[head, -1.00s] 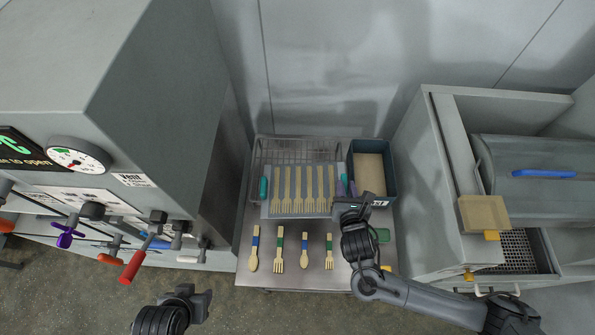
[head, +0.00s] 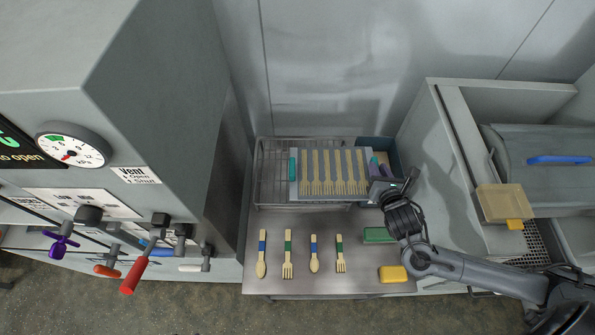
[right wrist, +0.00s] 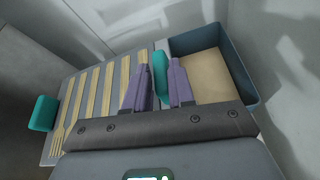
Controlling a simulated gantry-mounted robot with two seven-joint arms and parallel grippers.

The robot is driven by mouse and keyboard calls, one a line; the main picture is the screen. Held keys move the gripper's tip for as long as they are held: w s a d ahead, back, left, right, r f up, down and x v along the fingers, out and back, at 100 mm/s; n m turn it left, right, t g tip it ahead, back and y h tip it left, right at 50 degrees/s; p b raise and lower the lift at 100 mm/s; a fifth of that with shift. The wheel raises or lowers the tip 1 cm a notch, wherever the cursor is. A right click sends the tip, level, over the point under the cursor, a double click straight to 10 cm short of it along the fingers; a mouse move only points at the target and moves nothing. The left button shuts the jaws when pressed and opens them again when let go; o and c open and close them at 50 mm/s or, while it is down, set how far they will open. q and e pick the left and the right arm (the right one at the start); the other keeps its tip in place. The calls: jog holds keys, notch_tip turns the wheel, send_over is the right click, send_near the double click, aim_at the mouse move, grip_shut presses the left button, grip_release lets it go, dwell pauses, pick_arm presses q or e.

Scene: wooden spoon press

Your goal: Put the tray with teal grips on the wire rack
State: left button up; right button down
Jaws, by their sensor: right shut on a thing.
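The tray (head: 325,197) is a flat grey sheet with wooden forks in a row and a teal grip at each end. In the head view it is over the right part of the wire rack (head: 270,185), and I cannot tell whether they touch. My right gripper (head: 376,167) is at the tray's right end. In the right wrist view its purple fingers (right wrist: 159,88) are shut on the right teal grip (right wrist: 160,72). The left teal grip (right wrist: 43,113) is free. My left gripper is out of view.
A dark blue bin (head: 391,151) stands behind the right arm, partly covered by the tray. Wooden spoons and forks (head: 287,254) lie on the steel table's front, with a green block (head: 378,235) and a yellow block (head: 393,274). Machines stand left and right.

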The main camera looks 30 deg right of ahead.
aim_at(342, 168)
notch_tip(342, 168, down, 2)
jog(key=shift+a+f, duration=0.1)
jog(key=shift+a, duration=0.05)
jog(key=w+a+f, duration=0.1)
jog(key=w+f, duration=0.1)
jog(key=w, duration=0.1)
jog(key=w+a+f+b, duration=0.1)
jog(key=w+a+f, duration=0.1)
jog(key=w, duration=0.1)
jog(key=w+a+f+b, duration=0.1)
jog(key=w+f, duration=0.1)
jog(key=w, duration=0.1)
jog(key=shift+w+a+f, duration=0.1)
jog(key=shift+w+a, duration=0.15)
jog(key=shift+a, duration=0.05)
jog(key=shift+f+b, duration=0.3)
jog(key=shift+f, duration=1.7)
jog(key=c, duration=1)
grip_release()
jog(key=shift+o, duration=0.2)
